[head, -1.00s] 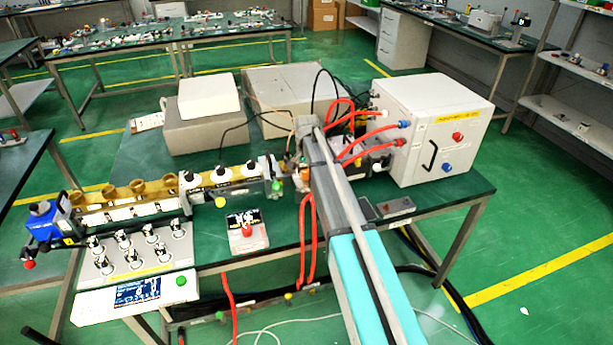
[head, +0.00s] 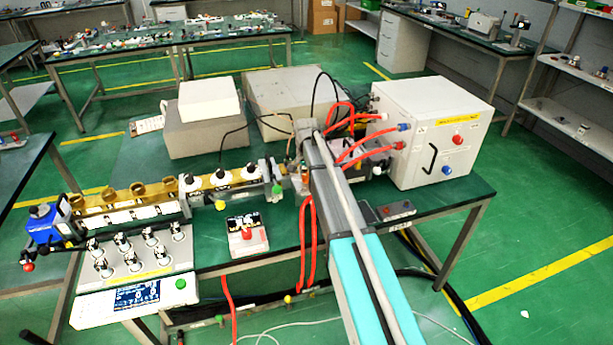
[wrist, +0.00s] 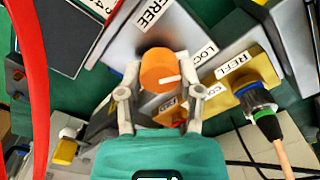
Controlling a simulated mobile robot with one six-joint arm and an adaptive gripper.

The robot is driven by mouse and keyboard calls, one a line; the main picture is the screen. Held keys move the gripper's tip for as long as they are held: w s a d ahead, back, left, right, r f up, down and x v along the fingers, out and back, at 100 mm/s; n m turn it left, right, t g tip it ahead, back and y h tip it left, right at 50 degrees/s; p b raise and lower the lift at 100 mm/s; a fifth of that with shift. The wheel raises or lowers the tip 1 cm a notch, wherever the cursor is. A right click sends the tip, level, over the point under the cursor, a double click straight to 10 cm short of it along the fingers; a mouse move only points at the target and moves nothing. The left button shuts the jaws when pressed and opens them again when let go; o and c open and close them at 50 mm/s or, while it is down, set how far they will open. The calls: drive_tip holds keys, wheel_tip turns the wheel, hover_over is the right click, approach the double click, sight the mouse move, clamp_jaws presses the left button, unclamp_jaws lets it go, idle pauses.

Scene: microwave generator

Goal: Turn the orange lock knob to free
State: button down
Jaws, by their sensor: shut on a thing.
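The orange lock knob (wrist: 157,68) sits on a grey block in the wrist view. My gripper (wrist: 153,92) has one finger on each side of it and is shut on it. A white mark on the knob's face points right, towards the LOCK label (wrist: 195,58). The FREE label (wrist: 155,12) is on the white panel above the knob. In the head view, my arm reaches over the table to the end of the brass waveguide row (head: 225,178). There my arm largely hides the knob.
A red cable (wrist: 38,90) runs down the left of the wrist view. A REFL connector (wrist: 252,90) with a cable is close on the right. In the head view, a white cabinet (head: 425,130) with red cables stands right of my arm. A meter (head: 133,298) is front left.

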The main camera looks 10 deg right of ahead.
drive_tip(key=shift+n, duration=0.4)
drive_tip(key=n, duration=0.5)
drive_tip(key=shift+a, duration=0.1)
drive_tip(key=n, duration=0.6)
idle(0.5)
drive_tip(key=shift+c, duration=1.3)
unclamp_jaws()
drive_tip(key=shift+m, duration=0.3)
